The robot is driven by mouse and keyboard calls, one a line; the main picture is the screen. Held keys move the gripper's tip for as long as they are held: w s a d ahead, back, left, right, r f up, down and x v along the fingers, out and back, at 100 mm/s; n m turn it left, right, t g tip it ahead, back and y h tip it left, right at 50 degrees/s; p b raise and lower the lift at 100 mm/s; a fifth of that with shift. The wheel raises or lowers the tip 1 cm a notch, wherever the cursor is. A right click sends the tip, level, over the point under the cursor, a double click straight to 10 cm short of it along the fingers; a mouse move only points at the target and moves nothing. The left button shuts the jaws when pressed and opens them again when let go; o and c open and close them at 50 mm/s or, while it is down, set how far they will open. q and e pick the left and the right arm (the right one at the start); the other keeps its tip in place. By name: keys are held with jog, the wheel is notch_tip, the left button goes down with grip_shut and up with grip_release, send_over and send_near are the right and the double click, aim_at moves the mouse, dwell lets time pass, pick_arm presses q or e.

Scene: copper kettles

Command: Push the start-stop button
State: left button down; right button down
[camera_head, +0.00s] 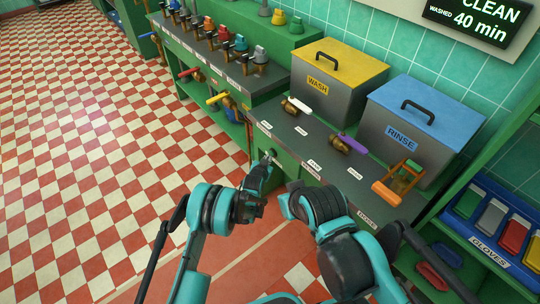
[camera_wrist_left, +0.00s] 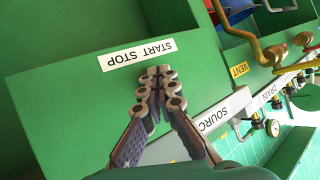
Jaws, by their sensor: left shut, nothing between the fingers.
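The START STOP label (camera_wrist_left: 138,54) is a white strip on a green panel and appears upside down in the left wrist view. My left gripper (camera_wrist_left: 160,72) is shut and empty, with its fingertips just beside the label, over the panel. The start-stop button itself does not show and may be hidden behind the fingertips. I cannot tell whether the tips touch the panel. In the head view my left gripper (camera_head: 269,157) is at the green front of the counter, below its dark top. My right arm shows at the lower right, but I cannot make out its gripper.
A dark counter top (camera_head: 325,155) carries brass valves with white, purple and orange handles. A yellow-lidded WASH bin (camera_head: 335,80) and blue-lidded RINSE bin (camera_head: 415,130) stand behind. The glove rack (camera_head: 490,225) is at right. The checkered floor (camera_head: 80,130) is open at left.

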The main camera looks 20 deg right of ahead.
dwell(0.4)
pick_arm(q)
jog(key=shift+s+a, duration=0.2)
jog(key=shift+a, duration=0.35)
jog(key=s+a, duration=0.2)
jog(key=a, duration=0.3)
jog(key=shift+a, duration=0.35)
